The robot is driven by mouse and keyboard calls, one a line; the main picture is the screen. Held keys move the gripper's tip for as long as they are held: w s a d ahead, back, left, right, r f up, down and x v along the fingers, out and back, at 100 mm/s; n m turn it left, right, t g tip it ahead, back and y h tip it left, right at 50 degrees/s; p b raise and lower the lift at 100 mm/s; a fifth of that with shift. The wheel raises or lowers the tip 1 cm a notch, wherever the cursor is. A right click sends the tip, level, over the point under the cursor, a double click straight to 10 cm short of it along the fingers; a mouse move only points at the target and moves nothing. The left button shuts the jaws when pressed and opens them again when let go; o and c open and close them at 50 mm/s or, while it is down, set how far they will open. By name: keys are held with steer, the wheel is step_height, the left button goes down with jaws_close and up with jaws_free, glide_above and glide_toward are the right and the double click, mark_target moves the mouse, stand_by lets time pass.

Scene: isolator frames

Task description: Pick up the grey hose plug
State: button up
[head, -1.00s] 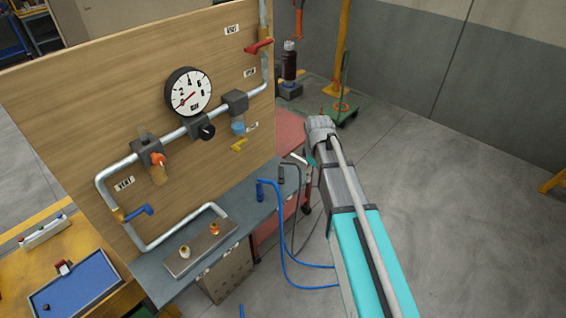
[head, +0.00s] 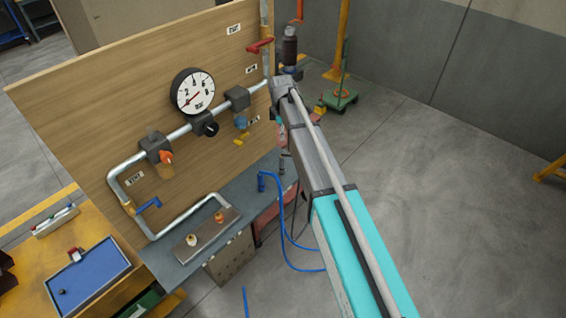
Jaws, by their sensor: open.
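The grey hose plug (head: 282,165) stands at the right end of the grey bench shelf, to the right of the blue hose plug (head: 262,181). It shows only in part, beside my arm, and its grey hose runs down behind the arm. My gripper (head: 281,142) points down from the end of my arm, just above the grey plug. It is small and partly hidden by the arm link. It is open, and I cannot tell whether its fingers are around the plug or still above it.
A wooden panel (head: 90,110) with pipes, valves and a gauge (head: 193,92) rises close to the left of my arm. A metal plate with two fittings (head: 206,234) lies on the shelf (head: 180,268). The blue hose (head: 289,262) loops toward the floor.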

mark_target(282, 157)
steer(key=shift+f+b, duration=4.25)
steer(key=shift+f, duration=0.05)
steer(key=shift+f, duration=0.15)
steer(key=f+b, duration=0.3)
steer(key=shift+s, duration=0.3)
steer(key=shift+f+b, duration=0.95)
steer(key=shift+b, duration=0.15)
jaws_close()
